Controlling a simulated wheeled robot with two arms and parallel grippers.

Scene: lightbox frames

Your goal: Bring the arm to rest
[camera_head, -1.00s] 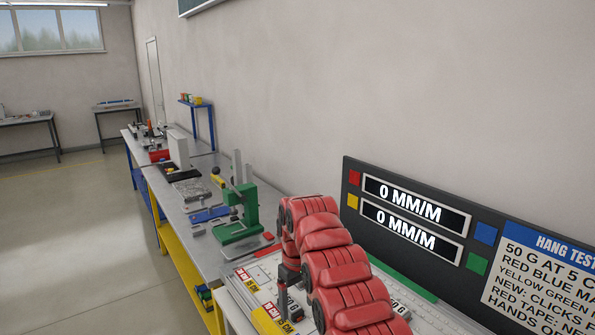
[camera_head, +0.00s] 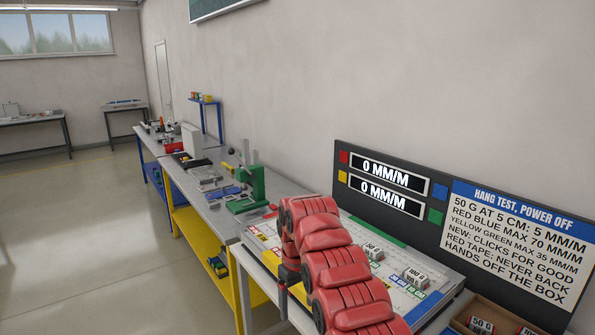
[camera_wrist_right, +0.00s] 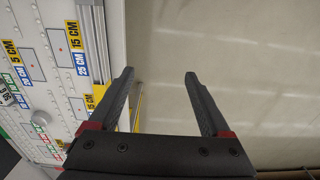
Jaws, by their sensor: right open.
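My right arm (camera_head: 335,265) is red and segmented, and reaches forward in the head view. My right gripper is small, dark and partly hidden at the arm's far end there. In the right wrist view my right gripper (camera_wrist_right: 160,75) is open, its two black fingers apart with nothing between them. Pale floor lies beneath the gap, and the left finger overlaps the edge of the white board (camera_wrist_right: 50,110). My left gripper is in neither view.
Weights marked 50 G (camera_head: 373,252) and 100 G (camera_head: 415,279) stand on the board. A dark display panel (camera_head: 435,212) stands behind it. An open box (camera_head: 510,318) holds weights at lower right. A green press (camera_head: 250,185) stands farther along. Open floor (camera_head: 90,230) lies left.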

